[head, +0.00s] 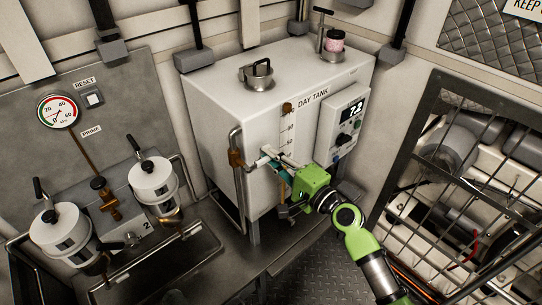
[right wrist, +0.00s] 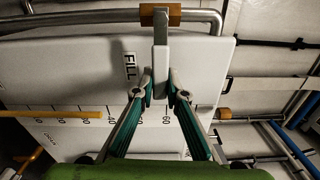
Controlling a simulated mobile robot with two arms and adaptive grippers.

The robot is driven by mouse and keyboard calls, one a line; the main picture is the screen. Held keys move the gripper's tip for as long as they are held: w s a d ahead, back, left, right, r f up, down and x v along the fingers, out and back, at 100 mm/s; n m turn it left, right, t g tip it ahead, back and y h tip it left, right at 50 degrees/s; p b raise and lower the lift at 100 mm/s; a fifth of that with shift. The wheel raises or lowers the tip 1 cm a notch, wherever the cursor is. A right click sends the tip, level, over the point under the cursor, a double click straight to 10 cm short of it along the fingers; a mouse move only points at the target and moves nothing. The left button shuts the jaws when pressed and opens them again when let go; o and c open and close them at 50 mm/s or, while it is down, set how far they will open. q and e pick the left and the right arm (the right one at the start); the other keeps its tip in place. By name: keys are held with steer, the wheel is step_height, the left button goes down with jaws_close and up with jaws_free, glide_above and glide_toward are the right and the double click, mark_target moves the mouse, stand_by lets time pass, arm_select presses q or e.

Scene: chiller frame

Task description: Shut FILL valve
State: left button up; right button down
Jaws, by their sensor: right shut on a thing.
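The white day tank (head: 228,105) stands at the middle of the head view. A steel pipe (head: 240,200) runs along its left edge, with a brass-coloured valve body (head: 236,158) on it. In the right wrist view, the FILL label (right wrist: 130,66) is beside the pale valve lever (right wrist: 161,50). The lever sticks out from the orange-brown valve body (right wrist: 160,15) and lies across the pipe (right wrist: 80,20). My right gripper (right wrist: 160,88) is shut on the lever's free end; it also shows at the tank front in the head view (head: 276,158). My left gripper is not in view.
Two white filter canisters (head: 153,180) (head: 60,230) with black handles stand at the left beside a pressure gauge (head: 57,111). A control panel (head: 346,120) reading 7.2 is right of the gripper. A mesh guard (head: 460,185) stands at the right.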

steer(key=shift+s+f, duration=0.1)
steer(key=shift+f, duration=0.4)
steer(key=c, duration=2)
jaws_free()
steer(key=shift+r, duration=0.1)
steer(key=v, duration=1.2)
steer(key=shift+r, duration=0.1)
